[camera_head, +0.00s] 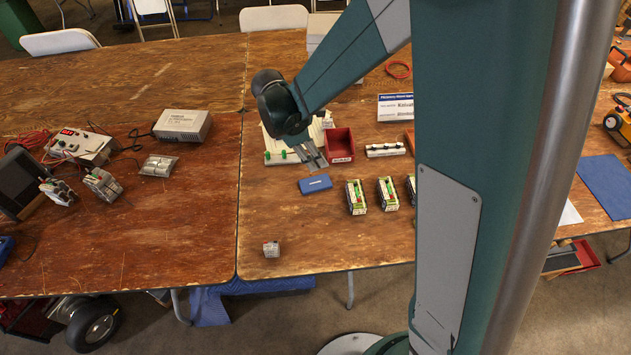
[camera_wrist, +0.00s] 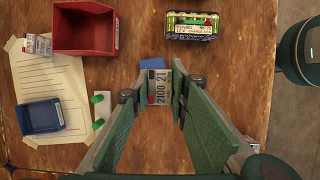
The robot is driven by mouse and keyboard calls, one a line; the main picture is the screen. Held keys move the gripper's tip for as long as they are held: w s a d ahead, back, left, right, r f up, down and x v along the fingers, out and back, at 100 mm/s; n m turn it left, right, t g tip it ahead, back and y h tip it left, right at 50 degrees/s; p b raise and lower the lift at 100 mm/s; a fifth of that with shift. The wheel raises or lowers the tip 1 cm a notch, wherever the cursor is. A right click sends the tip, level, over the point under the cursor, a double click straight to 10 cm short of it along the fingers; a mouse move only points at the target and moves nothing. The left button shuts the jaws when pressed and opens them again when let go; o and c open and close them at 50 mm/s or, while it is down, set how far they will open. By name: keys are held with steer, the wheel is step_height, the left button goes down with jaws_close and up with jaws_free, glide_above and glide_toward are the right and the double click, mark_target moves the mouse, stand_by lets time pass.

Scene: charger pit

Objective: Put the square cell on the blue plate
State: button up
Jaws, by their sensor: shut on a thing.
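The square cell (camera_wrist: 160,88) shows in the wrist view as a small pale block with a printed label and red marks. My gripper (camera_wrist: 160,90) is shut on it, a finger on each side. In the head view my gripper (camera_head: 318,160) points down behind the blue plate (camera_head: 315,184), and I cannot make out the cell there. The plate is flat, with a light marking. In the wrist view the blue plate (camera_wrist: 150,63) shows only as a strip past the cell, which hides the rest. I cannot tell the height of the cell above the table.
A red bin (camera_head: 340,147) stands behind the plate. Battery packs (camera_head: 355,196) stand right of the plate. Another small block (camera_head: 272,250) sits near the front edge. The table between is bare.

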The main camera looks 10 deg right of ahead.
steer(key=shift+w+d, duration=0.1)
steer(key=shift+w, duration=0.5)
steer(key=shift+f, duration=0.1)
steer(key=b, duration=0.1)
glide_above(320, 182)
steer(key=a, duration=0.2)
steer(key=shift+d+f, duration=0.2)
steer(key=shift+f, duration=2.8)
steer(key=shift+f+b, duration=0.55)
steer(key=shift+f, duration=1.35)
steer(key=shift+f, duration=0.1)
steer(key=o, duration=0.9)
steer(key=shift+o, duration=0.2)
